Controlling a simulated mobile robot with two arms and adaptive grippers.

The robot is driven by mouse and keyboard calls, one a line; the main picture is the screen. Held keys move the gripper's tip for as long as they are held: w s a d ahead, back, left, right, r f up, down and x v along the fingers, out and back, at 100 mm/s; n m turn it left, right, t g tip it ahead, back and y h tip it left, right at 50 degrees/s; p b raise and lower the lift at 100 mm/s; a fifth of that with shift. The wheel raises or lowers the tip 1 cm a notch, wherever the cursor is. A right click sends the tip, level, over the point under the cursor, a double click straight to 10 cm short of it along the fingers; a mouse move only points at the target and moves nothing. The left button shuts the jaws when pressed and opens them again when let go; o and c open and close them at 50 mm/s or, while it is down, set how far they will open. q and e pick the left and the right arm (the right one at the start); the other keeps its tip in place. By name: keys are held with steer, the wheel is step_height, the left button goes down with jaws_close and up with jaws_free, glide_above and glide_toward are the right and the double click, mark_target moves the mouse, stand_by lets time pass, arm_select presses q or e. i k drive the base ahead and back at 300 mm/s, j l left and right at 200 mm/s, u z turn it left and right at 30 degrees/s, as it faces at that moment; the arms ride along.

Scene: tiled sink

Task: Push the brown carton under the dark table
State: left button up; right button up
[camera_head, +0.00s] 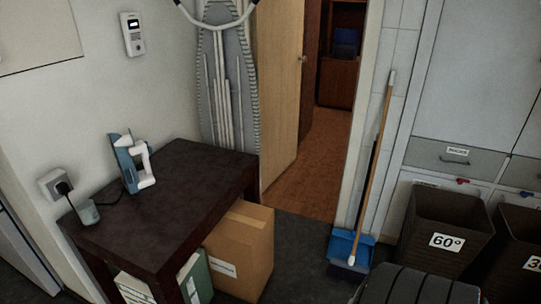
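The brown carton (251,256) stands upright on the dark floor at the right side of the dark table (185,190). Its left part is beneath the tabletop edge and its right part sticks out beyond it. It has a white label low on the face towards me. The front table leg (169,285) stands left of the carton. Neither of my grippers is in view.
Green and white binders (195,280) stand under the table. A blue dustpan (350,247) with a broom, a dark ribbed object (418,287) and a 60° basket (442,225) stand right. Floor between carton and dustpan is clear.

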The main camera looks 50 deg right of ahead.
mark_target(239, 251)
steer(key=z, duration=1.3)
steer(key=i+l, duration=0.15)
steer(key=l, duration=0.2)
steer(key=i+l, duration=0.15)
steer(key=l, duration=0.2)
steer(key=i+l, duration=0.15)
steer(key=l, duration=0.2)
steer(key=i+l, duration=0.15)
steer(key=l, duration=0.2)
steer(key=i+l+u, duration=0.1)
steer(key=l, duration=0.25)
